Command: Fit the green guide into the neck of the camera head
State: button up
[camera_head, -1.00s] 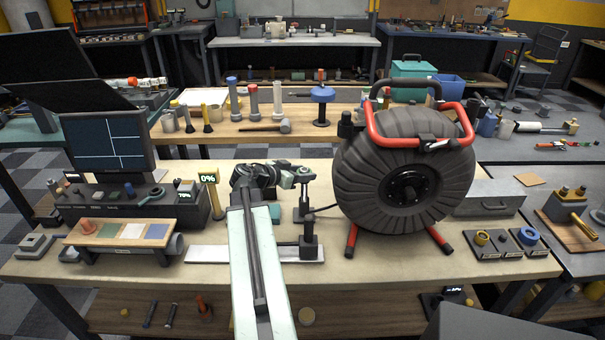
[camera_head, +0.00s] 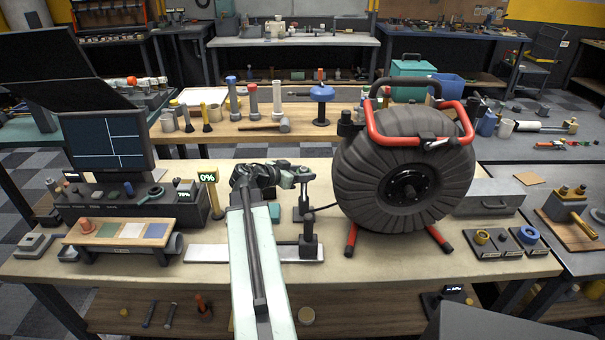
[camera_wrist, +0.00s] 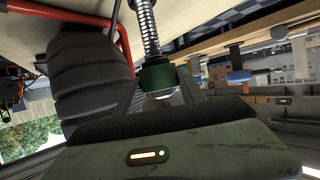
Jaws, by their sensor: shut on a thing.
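The green guide (camera_wrist: 158,76) is a short dark green ring in the wrist view. My gripper (camera_wrist: 162,86) is shut on it, with one finger on each side. A metal spring (camera_wrist: 147,28) meets the guide's far side, and a small shiny round end (camera_wrist: 163,94) shows on its near side. I cannot tell how deep the guide sits, and the neck of the camera head is not clearly seen. In the head view my gripper (camera_head: 304,174) is at the top of a dark post stand (camera_head: 303,207), where the guide is too small to make out.
A big black cable drum (camera_head: 405,185) on a red frame (camera_head: 444,240) stands close to the right of my gripper. A second post (camera_head: 309,240) stands in front on a white plate (camera_head: 205,254). The bench front (camera_head: 390,263) is clear.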

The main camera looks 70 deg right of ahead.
dwell(0.3)
jog(key=o, duration=1.4)
jog(key=p+v, duration=0.2)
jog(key=v, duration=0.5)
jog(key=shift+d+p, duration=0.1)
jog(key=shift+p, duration=0.3)
jog(key=shift+w+a+r, duration=0.1)
jog(key=shift+w+a, duration=0.05)
jog(key=shift+a, duration=0.3)
jog(key=shift+w, duration=0.1)
